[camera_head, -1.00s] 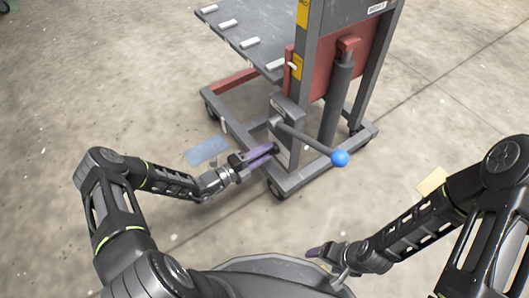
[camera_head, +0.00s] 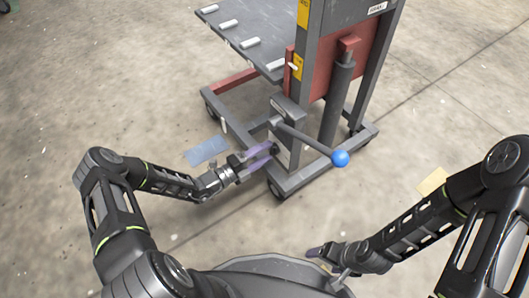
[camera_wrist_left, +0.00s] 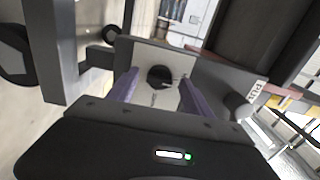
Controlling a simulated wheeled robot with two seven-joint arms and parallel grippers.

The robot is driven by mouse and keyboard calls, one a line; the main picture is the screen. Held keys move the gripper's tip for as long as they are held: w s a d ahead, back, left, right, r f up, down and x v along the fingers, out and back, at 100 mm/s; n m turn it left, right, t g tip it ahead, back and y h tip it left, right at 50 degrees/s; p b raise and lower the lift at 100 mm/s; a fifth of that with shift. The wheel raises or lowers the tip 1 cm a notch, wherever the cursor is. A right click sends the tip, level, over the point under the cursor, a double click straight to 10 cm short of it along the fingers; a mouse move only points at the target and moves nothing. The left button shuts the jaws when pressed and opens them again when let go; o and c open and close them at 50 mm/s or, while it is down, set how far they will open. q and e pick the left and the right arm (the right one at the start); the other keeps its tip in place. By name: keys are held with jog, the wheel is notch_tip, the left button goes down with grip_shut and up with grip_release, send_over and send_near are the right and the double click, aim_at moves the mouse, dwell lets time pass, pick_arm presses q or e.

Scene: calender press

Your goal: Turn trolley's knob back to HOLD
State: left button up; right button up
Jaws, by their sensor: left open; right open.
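The trolley (camera_head: 287,143) stands ahead of me with a grey box at its near side. In the left wrist view the black round knob (camera_wrist_left: 160,77) sits on the box's pale plate (camera_wrist_left: 149,60). Small marks lie beside and below the knob, too small to read. My left gripper (camera_head: 262,157) is open at the box, and its purple fingers (camera_wrist_left: 153,88) stand apart on either side of the knob in the wrist view. I cannot tell whether they touch it. My right gripper (camera_head: 318,252) is low near my base, open and away from the trolley.
A lever with a blue ball (camera_head: 340,158) juts out right of the box. The trolley's tilted platform (camera_head: 240,35) and red plate (camera_head: 345,75) are above. A blue sheet (camera_head: 206,150) and a yellowish patch (camera_head: 433,181) lie on the otherwise open floor.

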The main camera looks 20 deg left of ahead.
pick_arm(q)
jog(key=p+v, duration=0.2)
jog(key=v, duration=0.5)
jog(key=shift+s, duration=0.2)
jog(key=shift+a, duration=0.15)
